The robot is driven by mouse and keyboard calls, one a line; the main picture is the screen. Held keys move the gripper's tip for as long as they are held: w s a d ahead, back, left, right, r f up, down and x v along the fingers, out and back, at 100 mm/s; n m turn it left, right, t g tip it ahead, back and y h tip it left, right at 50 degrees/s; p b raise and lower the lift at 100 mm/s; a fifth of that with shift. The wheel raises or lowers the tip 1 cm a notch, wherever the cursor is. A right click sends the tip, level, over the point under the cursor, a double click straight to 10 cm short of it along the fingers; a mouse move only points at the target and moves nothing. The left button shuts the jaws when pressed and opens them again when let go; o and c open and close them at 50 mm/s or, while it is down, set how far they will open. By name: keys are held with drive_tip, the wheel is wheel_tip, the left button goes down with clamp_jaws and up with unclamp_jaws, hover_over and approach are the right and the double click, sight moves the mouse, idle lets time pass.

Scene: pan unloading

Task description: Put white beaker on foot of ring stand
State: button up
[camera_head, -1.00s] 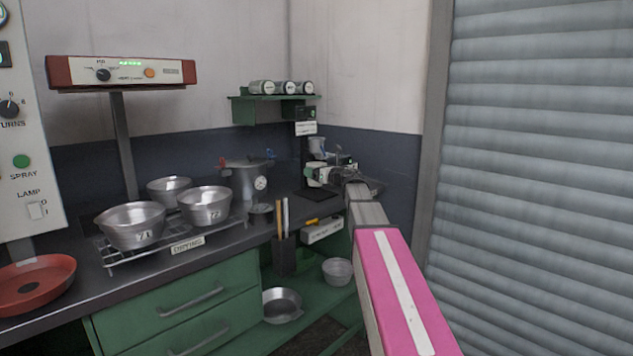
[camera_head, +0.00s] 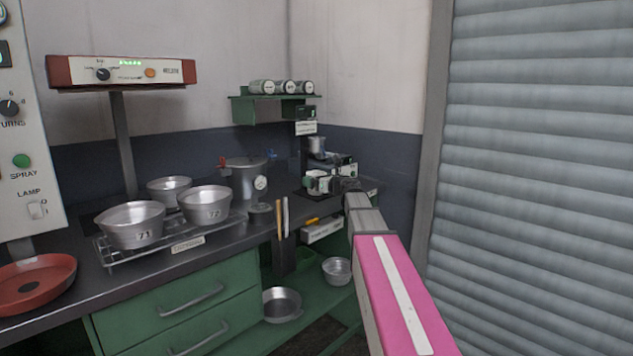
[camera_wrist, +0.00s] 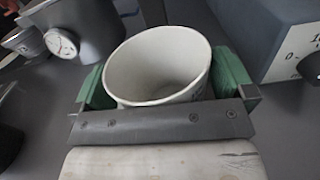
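The white beaker (camera_wrist: 158,62) stands mouth-up between the two green finger pads of my gripper (camera_wrist: 165,85) in the wrist view. Both pads appear to touch its sides, so my gripper looks shut on it. In the head view my gripper (camera_head: 321,184) is small, low over the far right end of the bench. A dark upright stand (camera_head: 304,150) with a grey metal cup (camera_head: 316,145) rises just behind it. I cannot tell for sure that this is the ring stand, and its foot is not clear. Whether the beaker touches the surface below is unclear.
A metal pot with a dial (camera_head: 246,180) stands left of my gripper; it also shows in the wrist view (camera_wrist: 75,30). A grey box with a knob (camera_wrist: 275,35) is close on the right. Numbered pans stand on a drying rack (camera_head: 150,250).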

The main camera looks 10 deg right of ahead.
drive_tip(key=shift+s+r, duration=0.1)
drive_tip(key=shift+r, duration=0.1)
drive_tip(key=v, duration=1.2)
idle(1.3)
